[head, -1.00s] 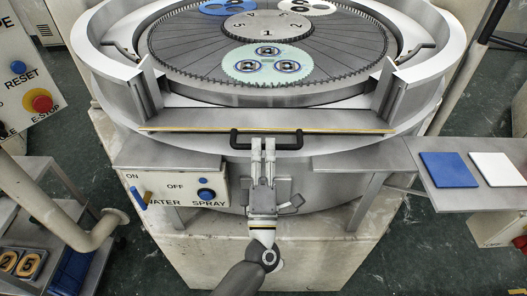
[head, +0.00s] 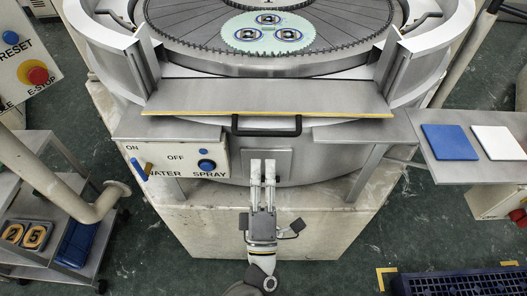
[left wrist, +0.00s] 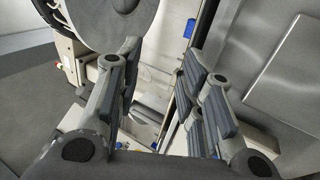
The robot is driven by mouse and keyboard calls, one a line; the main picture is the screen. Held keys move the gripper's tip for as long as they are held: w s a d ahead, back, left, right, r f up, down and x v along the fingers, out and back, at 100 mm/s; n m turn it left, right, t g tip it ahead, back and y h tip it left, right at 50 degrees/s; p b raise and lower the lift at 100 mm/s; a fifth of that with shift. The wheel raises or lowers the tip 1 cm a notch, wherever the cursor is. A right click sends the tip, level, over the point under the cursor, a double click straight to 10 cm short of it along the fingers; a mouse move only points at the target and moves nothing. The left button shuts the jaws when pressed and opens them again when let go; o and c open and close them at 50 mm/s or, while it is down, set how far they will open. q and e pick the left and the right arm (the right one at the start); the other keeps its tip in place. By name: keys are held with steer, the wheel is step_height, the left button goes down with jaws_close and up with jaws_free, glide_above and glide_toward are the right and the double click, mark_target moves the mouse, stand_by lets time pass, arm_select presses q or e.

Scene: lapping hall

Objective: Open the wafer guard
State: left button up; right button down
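The wafer guard (head: 265,96) is a wide grey metal panel with a yellow lower edge at the front of the lapping machine, between two upright posts. Its broad face slopes outward toward me. A black bar handle (head: 267,132) is fixed below its front edge. My left gripper (head: 262,163) is below and in front of the handle, apart from it. Its two fingers are spread with nothing between them, as the left wrist view also shows (left wrist: 160,62). The handle cannot be made out in the left wrist view. My right gripper is out of view.
The toothed lapping plate (head: 200,46) carries a pale green disc (head: 268,33). A control box (head: 176,160) is left of the gripper. A side table with a blue pad (head: 449,142) and a white pad (head: 497,143) stands right. A cart (head: 85,235) stands left.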

arm_select(q)
steer(key=shift+s+f, duration=0.1)
steer(key=shift+s, duration=0.25)
steer(key=shift+w, duration=0.1)
